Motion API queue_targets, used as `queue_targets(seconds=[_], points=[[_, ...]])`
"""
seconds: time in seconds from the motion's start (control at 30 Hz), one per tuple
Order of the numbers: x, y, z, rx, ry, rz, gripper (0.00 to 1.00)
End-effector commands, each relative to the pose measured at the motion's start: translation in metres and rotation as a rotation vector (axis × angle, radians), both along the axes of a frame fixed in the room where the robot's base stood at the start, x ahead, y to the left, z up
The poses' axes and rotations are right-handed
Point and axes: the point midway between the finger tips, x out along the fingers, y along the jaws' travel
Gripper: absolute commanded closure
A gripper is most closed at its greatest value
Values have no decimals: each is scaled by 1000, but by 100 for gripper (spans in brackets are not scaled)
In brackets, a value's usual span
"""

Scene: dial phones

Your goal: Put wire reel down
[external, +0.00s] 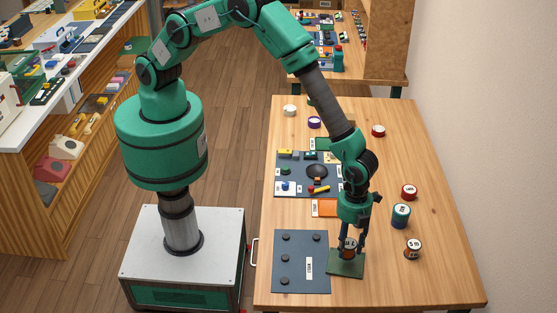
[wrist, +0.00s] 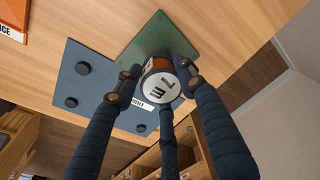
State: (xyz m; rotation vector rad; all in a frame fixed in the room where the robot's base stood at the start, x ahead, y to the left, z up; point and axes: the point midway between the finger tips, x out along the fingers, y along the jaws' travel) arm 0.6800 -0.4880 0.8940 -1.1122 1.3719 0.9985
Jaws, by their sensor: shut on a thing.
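The wire reel (external: 349,249) is a small cylinder with an orange-brown and dark side and a white labelled end. It is upright over a green square plate (external: 345,270) near the table's front edge. My gripper (external: 350,241) points down and its fingers are closed around the reel. In the wrist view, the reel's white end (wrist: 160,91) faces the camera between the fingers (wrist: 160,83), with the green plate (wrist: 150,38) behind it. I cannot tell whether the reel's underside touches the plate.
A blue-grey board (external: 287,270) with several dark pegs lies left of the plate. Another orange and dark reel (external: 413,248), a green and blue reel (external: 401,216) and a red reel (external: 409,192) stand to the right. A parts mat (external: 290,172) lies farther back. The table's right front is bare.

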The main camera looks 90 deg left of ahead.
Motion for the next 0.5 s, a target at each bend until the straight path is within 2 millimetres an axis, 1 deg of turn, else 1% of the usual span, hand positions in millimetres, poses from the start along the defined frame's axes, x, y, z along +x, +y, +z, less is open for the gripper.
queue_targets(seconds=[0.27,0.37,0.5], points=[[0,0,-1,0,-1,0,88],[0,0,-8,0,0,0,88],[0,0,-22,0,1,0,88]])
